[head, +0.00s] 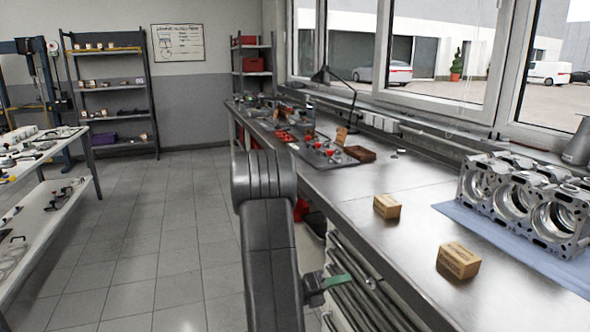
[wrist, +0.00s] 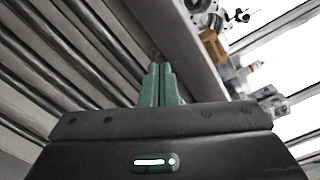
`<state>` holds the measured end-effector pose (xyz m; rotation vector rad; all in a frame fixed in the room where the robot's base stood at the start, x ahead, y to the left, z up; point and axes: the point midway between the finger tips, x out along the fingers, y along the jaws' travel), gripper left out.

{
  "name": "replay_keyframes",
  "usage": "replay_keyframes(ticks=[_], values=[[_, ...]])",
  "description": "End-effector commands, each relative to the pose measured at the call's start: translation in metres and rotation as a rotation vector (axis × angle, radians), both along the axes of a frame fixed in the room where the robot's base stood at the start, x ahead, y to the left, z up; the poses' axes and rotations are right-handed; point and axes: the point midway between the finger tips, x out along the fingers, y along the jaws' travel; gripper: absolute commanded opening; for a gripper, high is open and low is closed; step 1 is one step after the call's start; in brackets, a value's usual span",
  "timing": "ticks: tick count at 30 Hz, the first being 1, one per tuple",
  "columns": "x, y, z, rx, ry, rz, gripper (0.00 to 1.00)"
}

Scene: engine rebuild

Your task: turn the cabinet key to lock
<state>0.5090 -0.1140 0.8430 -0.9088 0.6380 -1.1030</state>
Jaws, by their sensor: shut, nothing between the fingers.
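The cabinet (head: 346,252) with ribbed grey drawer fronts stands under the steel workbench. A small metallic piece (head: 370,283), perhaps the lock with its key, shows on the cabinet's front near the top. My gripper (head: 350,277) has green fingers and is shut and empty, just left of that piece in the head view. In the wrist view my gripper's fingertips (wrist: 159,68) are together and point toward the top edge of the drawer fronts (wrist: 75,55). Whether the fingers touch the key cannot be told; the key's shape and angle are not clear.
On the workbench (head: 345,199) stand two cardboard boxes (head: 386,206) (head: 458,261) and an engine block (head: 525,200) on a blue mat (head: 470,218). The bench's front edge overhangs near my gripper. A parts table (head: 45,165) stands left; the tiled floor (head: 150,235) between is clear.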

Motion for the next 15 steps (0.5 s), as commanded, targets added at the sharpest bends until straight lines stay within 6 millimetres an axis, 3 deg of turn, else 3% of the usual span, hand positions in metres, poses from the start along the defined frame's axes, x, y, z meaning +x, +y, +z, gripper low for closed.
replay_keyframes(ticks=[15], values=[[-0.0012, 0.0063, -0.004, 0.013, -0.041, 0.0, 0.0]])
